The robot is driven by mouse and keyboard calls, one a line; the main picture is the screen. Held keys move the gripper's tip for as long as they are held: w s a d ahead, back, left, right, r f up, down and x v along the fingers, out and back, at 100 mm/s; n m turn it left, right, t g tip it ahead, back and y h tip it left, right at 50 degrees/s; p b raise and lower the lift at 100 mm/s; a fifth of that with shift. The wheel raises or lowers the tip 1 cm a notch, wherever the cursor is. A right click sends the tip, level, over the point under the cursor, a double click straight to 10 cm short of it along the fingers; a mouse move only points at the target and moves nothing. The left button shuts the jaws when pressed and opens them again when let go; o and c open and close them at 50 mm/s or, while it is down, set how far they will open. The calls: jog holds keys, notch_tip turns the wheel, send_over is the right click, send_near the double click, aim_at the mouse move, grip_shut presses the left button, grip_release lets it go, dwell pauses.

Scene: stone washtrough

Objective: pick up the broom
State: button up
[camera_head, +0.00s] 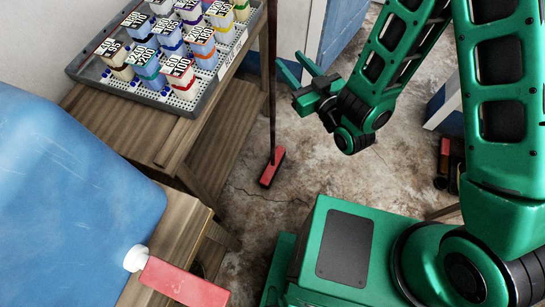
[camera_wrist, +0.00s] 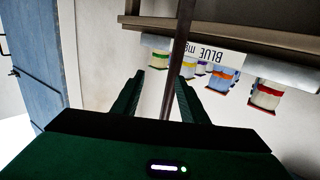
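The broom (camera_head: 272,110) stands upright on the stone floor, with a thin dark brown handle and a red head (camera_head: 271,167) at its foot. The handle top runs out of the head view. My gripper (camera_head: 289,60) is open and empty, just to the right of the handle, with its fingers pointing towards it. In the wrist view the handle (camera_wrist: 179,55) crosses the space between the fingertips (camera_wrist: 161,76), closer to the right finger. I cannot tell whether it is between the fingers or just beyond them. The red head is out of the wrist view.
A wooden table (camera_head: 145,130) left of the broom bears a grey crate (camera_head: 205,98) of several small labelled containers. A large blue container (camera_head: 70,190) with a red part (camera_head: 185,282) fills the lower left. A blue door (camera_head: 338,35) stands behind.

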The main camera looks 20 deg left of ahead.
aim_at(274, 55)
jog(key=shift+s+a+y, duration=0.4)
jog(key=shift+s+a, duration=0.4)
jog(key=shift+s, duration=0.05)
jog(key=x, duration=0.4)
jog(key=shift+w+a, duration=0.15)
jog(key=shift+a, duration=0.1)
jog(key=shift+r+x, duration=0.2)
jog(key=shift+x, duration=2.8)
jog(key=shift+w+d, duration=0.15)
grip_shut()
